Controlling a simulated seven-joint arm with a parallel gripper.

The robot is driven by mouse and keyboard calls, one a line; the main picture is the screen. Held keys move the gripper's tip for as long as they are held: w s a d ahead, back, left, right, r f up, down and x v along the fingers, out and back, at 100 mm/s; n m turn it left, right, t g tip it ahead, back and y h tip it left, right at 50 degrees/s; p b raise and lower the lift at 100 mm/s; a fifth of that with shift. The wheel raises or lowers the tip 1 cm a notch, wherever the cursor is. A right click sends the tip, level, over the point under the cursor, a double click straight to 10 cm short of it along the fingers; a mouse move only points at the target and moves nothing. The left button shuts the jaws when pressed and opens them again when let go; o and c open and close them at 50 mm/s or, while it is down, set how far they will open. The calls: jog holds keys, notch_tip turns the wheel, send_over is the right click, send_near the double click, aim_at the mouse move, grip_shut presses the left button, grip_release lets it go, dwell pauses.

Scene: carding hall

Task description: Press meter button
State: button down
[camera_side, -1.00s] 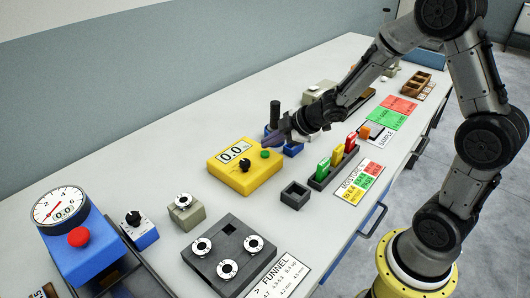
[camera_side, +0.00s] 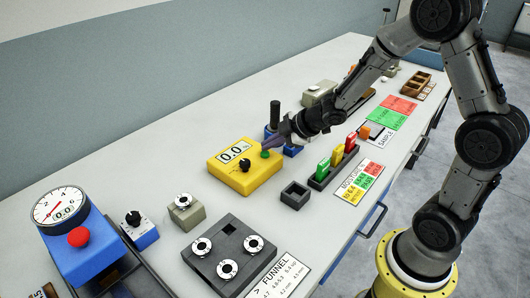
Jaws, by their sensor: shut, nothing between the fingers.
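The yellow meter (camera_side: 247,171) sits on the table in the middle of the side view, with a display (camera_side: 236,152) reading about 0.0. A black knob (camera_side: 245,165) and a green button (camera_side: 265,154) are on its top face. My gripper (camera_side: 268,148) is shut and empty, its dark purplish fingertips right at the green button. I cannot tell whether the tips touch the button or are just above it. The upper edge of the button is partly hidden by the fingertips.
A blue block with a dark upright post (camera_side: 275,113) stands just behind my gripper. A rack with coloured tabs (camera_side: 333,164) and an open dark box (camera_side: 295,194) are to the right. A blue gauge with a red button (camera_side: 78,237) and a grey block with discs (camera_side: 228,254) are at the front.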

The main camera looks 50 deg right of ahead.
aim_at(269, 154)
jog(key=shift+f, duration=0.45)
dwell(0.5)
jog(key=shift+r, duration=0.85)
notch_tip(269, 154, up, 5)
dwell(0.7)
jog(key=shift+a, duration=0.1)
dwell(0.4)
